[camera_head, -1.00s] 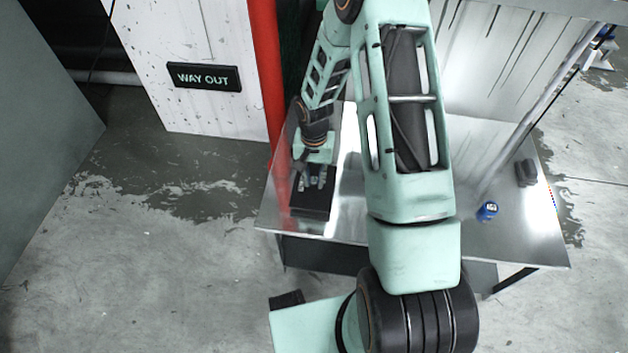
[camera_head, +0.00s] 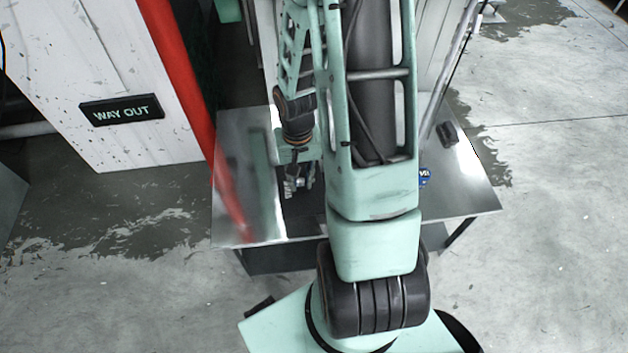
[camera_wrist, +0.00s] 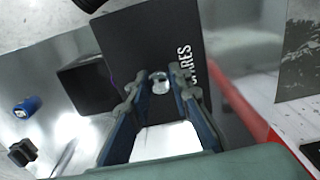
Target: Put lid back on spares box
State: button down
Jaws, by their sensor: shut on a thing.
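The dark lid (camera_wrist: 140,40), a flat black panel with partly visible white lettering ending in "ARES", fills the middle of the wrist view. A small pale knob (camera_wrist: 160,83) sits on it between my fingertips. My gripper (camera_wrist: 160,78) is shut on this knob. In the head view my gripper (camera_head: 297,187) is over the steel table, with a dark shape (camera_head: 300,215) just under it, partly hidden by my arm. A dark, box-like shape (camera_wrist: 75,78) shows beside and partly behind the lid in the wrist view; it may be the spares box. The gap between them cannot be judged.
The steel table (camera_head: 245,185) holds a blue can (camera_head: 424,177) and a small dark block (camera_head: 447,133) on its right side. A red post (camera_head: 185,80) stands close to the table's left side, near a white panel with a "WAY OUT" sign (camera_head: 122,109).

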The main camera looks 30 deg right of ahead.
jog(key=shift+s+d+r+n+b, duration=0.35)
jog(key=shift+d+r+n+b, duration=0.15)
jog(key=shift+n, duration=0.2)
jog(key=s+d+r+n+b, duration=0.1)
jog(key=n, duration=0.1)
jog(key=s+d+r+n+b, duration=0.1)
jog(key=s+n, duration=0.1)
jog(key=n, duration=0.1)
jog(key=s+d+r+n+b, duration=0.1)
jog(key=s+r+n, duration=0.1)
jog(key=shift+d+n, duration=0.15)
jog(key=shift+n, duration=0.25)
jog(key=s+d+r+n+b, duration=0.1)
jog(key=s+n+b, duration=0.2)
jog(key=s+n, duration=0.4)
jog(key=shift+s+d+n+b, duration=0.15)
jog(key=shift+s+n+b, duration=0.15)
jog(key=shift+n, duration=0.3)
jog(key=shift+w+d+f+b, duration=0.2)
jog(key=shift+w+d+f, duration=1)
jog(key=shift+w+f, duration=0.9)
jog(key=shift+w+d+f+b, duration=0.2)
jog(key=shift+w+d+f, duration=1)
jog(key=shift+w+f, duration=0.9)
jog(key=shift+w+d+f+b, duration=0.2)
jog(key=shift+w+d+f, duration=1)
jog(key=shift+w+f, duration=0.9)
